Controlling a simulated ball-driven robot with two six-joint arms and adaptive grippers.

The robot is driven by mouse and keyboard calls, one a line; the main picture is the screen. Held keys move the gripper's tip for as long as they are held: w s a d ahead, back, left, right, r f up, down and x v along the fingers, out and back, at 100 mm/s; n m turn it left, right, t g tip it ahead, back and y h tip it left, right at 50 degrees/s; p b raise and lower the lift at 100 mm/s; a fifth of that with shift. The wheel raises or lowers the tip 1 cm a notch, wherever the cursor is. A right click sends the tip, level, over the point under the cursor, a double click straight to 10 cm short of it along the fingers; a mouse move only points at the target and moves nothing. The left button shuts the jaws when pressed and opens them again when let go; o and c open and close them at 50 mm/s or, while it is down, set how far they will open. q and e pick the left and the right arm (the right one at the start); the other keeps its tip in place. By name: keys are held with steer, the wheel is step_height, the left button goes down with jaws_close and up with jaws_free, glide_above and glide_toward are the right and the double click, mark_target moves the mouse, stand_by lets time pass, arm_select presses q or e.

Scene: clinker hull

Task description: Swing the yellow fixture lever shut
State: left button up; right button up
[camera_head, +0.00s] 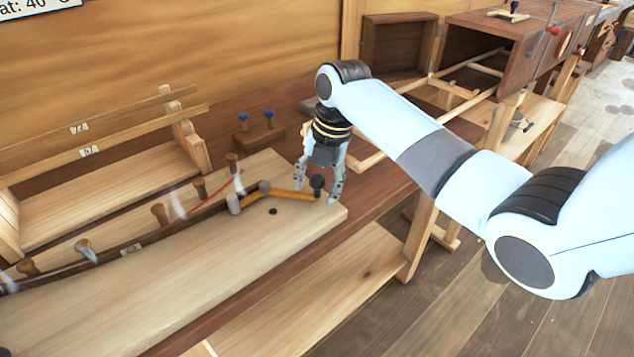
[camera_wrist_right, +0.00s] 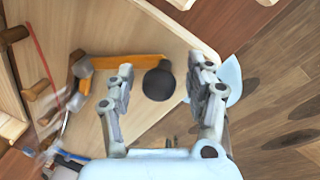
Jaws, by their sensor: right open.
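The yellow fixture lever (camera_head: 290,193) lies along the pale board near its right end, with a dark round knob (camera_head: 318,183) at its right end. Its left end meets a grey pivot (camera_head: 264,187). My right gripper (camera_head: 316,197) is open above the board's right end, with its fingers on either side of the knob. In the right wrist view the knob (camera_wrist_right: 158,83) sits between the open fingers (camera_wrist_right: 165,80), and the yellow lever (camera_wrist_right: 132,63) runs left from it. I cannot tell whether a finger touches the knob. My left gripper is not in view.
The pale board (camera_head: 200,275) carries a dark curved strip with several wooden pegs (camera_head: 160,213). A dark hole (camera_head: 273,211) lies in front of the lever. Two blue-topped pins (camera_head: 268,115) stand behind. A wooden rack (camera_head: 110,190) is at left, and an open box-like cabinet (camera_head: 510,60) at back right.

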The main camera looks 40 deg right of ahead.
steer(key=c, duration=1.1)
jaws_close()
